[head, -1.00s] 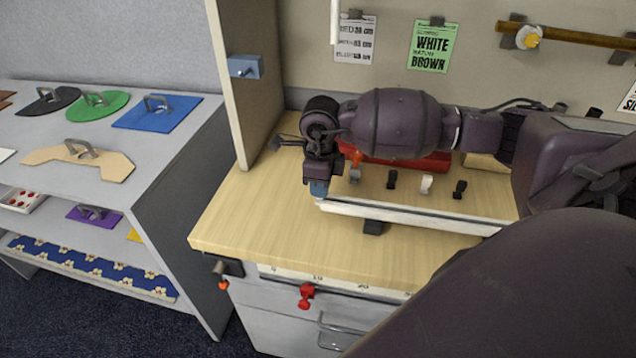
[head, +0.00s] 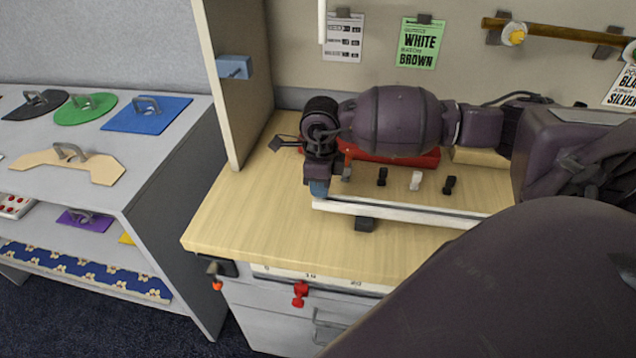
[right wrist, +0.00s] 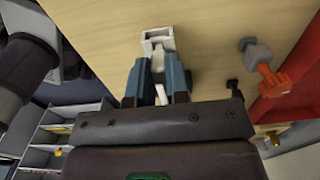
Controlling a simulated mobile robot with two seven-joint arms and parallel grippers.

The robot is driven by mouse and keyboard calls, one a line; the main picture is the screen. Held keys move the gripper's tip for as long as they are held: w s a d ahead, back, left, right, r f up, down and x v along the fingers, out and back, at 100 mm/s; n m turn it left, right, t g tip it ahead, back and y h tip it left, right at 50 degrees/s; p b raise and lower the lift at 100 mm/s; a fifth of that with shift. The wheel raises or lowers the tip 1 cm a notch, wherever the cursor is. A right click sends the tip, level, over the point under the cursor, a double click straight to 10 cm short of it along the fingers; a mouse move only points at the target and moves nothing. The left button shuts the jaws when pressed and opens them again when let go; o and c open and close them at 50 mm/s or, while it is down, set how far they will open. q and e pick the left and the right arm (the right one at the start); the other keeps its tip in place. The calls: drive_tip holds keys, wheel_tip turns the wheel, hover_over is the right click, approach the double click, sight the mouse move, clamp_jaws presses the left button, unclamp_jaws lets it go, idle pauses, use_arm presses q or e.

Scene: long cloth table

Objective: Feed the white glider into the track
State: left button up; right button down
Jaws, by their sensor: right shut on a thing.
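The white track (head: 400,213) lies along the wooden bench top, running left to right in the head view. My right gripper (head: 319,188) is low at the track's left end. In the right wrist view its blue fingers (right wrist: 158,82) are shut on a small white piece, the white glider (right wrist: 158,64). The glider is in line with the white track end (right wrist: 159,38) and close against it. I cannot tell how much of it is inside the track. My left gripper is not in view.
Behind the track stand black pieces (head: 382,177) and another white piece (head: 415,180). A red tray (head: 400,158) is behind them, partly hidden by my arm. A dark block (head: 364,224) is at the track's front. An upright panel (head: 232,90) bounds the left; the bench's left front is clear.

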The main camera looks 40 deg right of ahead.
drive_tip(key=shift+s+d, duration=0.25)
drive_tip(key=shift+s, duration=0.05)
drive_tip(key=shift+s+d+p, duration=0.35)
drive_tip(key=shift+s+d, duration=0.35)
drive_tip(key=shift+s, duration=0.1)
idle(0.3)
drive_tip(key=shift+s+d, duration=0.3)
drive_tip(key=shift+s, duration=0.1)
drive_tip(key=shift+s+d+p, duration=0.3)
drive_tip(key=shift+s+d, duration=0.3)
drive_tip(key=shift+s, duration=0.1)
idle(0.3)
drive_tip(key=shift+s+d, duration=0.45)
drive_tip(key=shift+s, duration=0.1)
drive_tip(key=shift+s+d+p, duration=0.35)
drive_tip(key=shift+s+d, duration=0.15)
drive_tip(key=shift+s, duration=0.05)
idle(0.4)
drive_tip(key=shift+s+d, duration=0.2)
drive_tip(key=shift+s, duration=0.1)
drive_tip(key=c, duration=1.1)
unclamp_jaws()
drive_tip(key=shift+o, duration=0.4)
